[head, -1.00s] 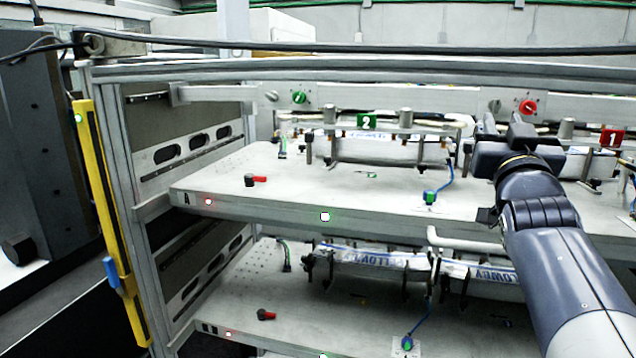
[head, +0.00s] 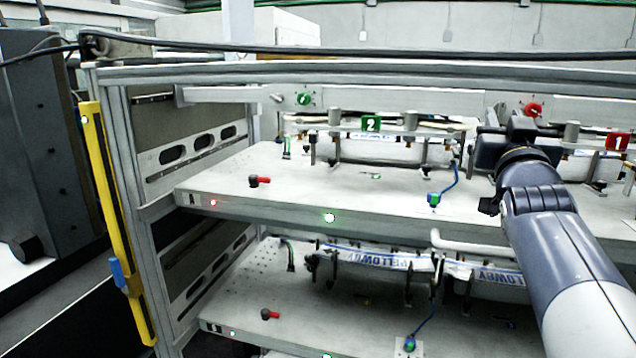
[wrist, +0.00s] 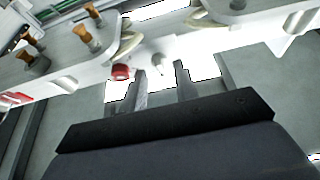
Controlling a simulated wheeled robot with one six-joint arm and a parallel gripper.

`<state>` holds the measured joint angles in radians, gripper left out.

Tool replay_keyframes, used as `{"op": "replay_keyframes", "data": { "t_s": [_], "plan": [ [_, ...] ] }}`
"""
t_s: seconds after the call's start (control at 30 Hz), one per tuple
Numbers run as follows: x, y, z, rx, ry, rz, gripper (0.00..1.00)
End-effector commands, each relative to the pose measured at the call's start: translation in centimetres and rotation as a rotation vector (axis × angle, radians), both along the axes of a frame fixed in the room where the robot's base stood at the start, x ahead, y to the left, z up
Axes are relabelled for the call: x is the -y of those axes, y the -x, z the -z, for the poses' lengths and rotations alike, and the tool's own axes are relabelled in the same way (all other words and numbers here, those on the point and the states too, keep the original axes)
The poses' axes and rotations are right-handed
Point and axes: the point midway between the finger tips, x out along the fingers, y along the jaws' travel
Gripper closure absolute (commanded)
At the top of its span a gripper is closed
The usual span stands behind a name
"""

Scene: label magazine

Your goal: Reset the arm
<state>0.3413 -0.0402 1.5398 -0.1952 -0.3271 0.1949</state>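My gripper (head: 520,127) is at the right of the head view, at the end of my arm, above the upper shelf (head: 300,190) and in front of the back rail. In the wrist view its two fingers (wrist: 162,80) stand apart with nothing held between them. A red knob (wrist: 121,72) shows just left of the fingertips in the wrist view. The head view shows a red knob (head: 534,110) on the rail close above my gripper, near the red sign 1 (head: 617,142). My arm hides part of the shelf and the rollers behind it.
A green knob (head: 304,99) and green sign 2 (head: 370,124) are on the left side of the rail. Label rolls (head: 375,258) sit on the lower shelf. A metal frame post (head: 135,200) and a yellow bar (head: 115,220) stand at the left. The upper shelf's front left is mostly clear.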

Motion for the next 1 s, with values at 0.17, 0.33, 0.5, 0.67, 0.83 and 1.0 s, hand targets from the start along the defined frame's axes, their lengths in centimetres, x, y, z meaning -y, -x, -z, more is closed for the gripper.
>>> {"op": "replay_keyframes", "data": {
  "t_s": [0.17,0.33,0.5,0.67,0.83,1.0],
  "plan": [
    [-0.7,2.5,1.1,0.003,0.001,0.001,0.71],
    [-1.4,4.9,2.1,0.004,0.002,0.001,0.71],
    [-2.0,7.3,3.1,0.004,0.002,0.0,0.71],
    [-2.3,8.0,3.4,0.0,0.0,0.0,0.71],
    [-1.6,5.5,2.3,-0.001,0.0,-0.001,0.71],
    [-0.9,3.1,1.2,0.0,0.0,0.0,0.71]
  ]
}}
